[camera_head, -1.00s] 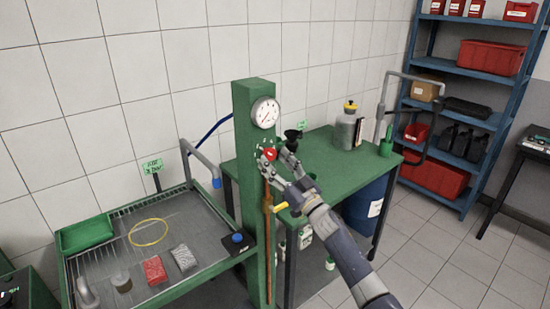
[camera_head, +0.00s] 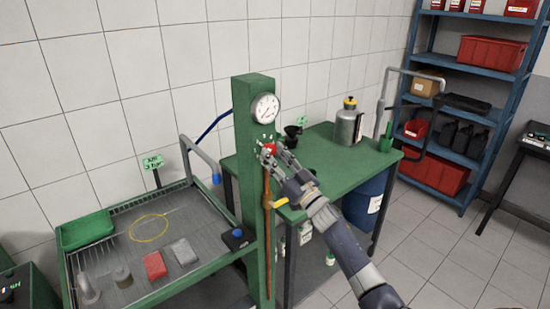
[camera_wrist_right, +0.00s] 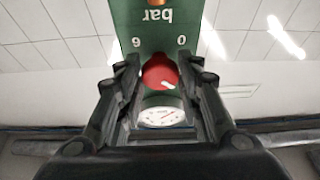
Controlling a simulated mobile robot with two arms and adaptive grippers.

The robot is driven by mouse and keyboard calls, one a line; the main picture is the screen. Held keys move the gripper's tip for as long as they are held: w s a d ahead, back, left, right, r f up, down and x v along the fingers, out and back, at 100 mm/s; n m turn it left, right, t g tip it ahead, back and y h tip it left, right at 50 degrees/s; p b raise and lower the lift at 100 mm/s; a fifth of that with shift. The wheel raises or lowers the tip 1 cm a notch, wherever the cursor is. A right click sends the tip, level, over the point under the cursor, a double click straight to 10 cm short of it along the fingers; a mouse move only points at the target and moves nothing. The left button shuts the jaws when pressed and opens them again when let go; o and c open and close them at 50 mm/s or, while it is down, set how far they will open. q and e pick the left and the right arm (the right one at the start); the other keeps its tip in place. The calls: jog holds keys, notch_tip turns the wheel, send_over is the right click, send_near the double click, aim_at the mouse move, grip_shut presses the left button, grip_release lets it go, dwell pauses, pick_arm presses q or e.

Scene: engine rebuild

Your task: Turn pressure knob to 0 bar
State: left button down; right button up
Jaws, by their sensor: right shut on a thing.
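The red pressure knob (camera_head: 269,148) sits on the front of the green post (camera_head: 255,190), below the round white gauge (camera_head: 265,108). My right gripper (camera_head: 276,153) is at the knob with its fingers on either side of it. In the right wrist view the knob (camera_wrist_right: 160,72) lies between the two fingers of the gripper (camera_wrist_right: 160,85), which is shut on it. A small white mark shows at the knob's lower right edge. The panel (camera_wrist_right: 158,25) reads "bar", 0 and 6, upside down. The gauge (camera_wrist_right: 160,115) is partly hidden; its exact reading is too small to tell. My left gripper is not in view.
A wash tray (camera_head: 120,225) with a yellow ring and several small parts stands left of the post. A green bench (camera_head: 335,160) with a grey canister (camera_head: 348,125) is behind on the right. A yellow-handled lever (camera_head: 275,203) sits below my gripper.

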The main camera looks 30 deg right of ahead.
jog(key=n+y+b, duration=0.1)
jog(key=n, duration=0.1)
jog(key=shift+d+f+n+y, duration=0.1)
jog(key=shift+n+y, duration=0.2)
jog(key=shift+n, duration=0.1)
jog(key=n+y+b, duration=0.1)
jog(key=n, duration=0.2)
jog(key=shift+d+n+g+y+b, duration=0.15)
jog(key=shift+n+g+y+b, duration=0.25)
jog(key=n, duration=0.2)
jog(key=n+g+y+b, duration=0.1)
jog(key=shift+d+r+n+y, duration=0.1)
jog(key=shift+r+n+y, duration=0.1)
jog(key=shift+n+y, duration=0.15)
jog(key=n, duration=0.1)
jog(key=n+g, duration=0.1)
jog(key=n, duration=0.1)
jog(key=shift+d+r+n+y+b, duration=0.15)
jog(key=shift+n+y+b, duration=0.1)
jog(key=shift+y+b, duration=0.15)
jog(key=n+g, duration=0.1)
jog(key=n, duration=0.1)
jog(key=n+g, duration=0.1)
jog(key=n, duration=0.1)
jog(key=shift+r+y, duration=0.2)
jog(key=shift+y, duration=0.15)
jog(key=shift+r+n+g+p, duration=0.15)
jog(key=shift+n+g+p, duration=0.5)
jog(key=shift+n, duration=1.35)
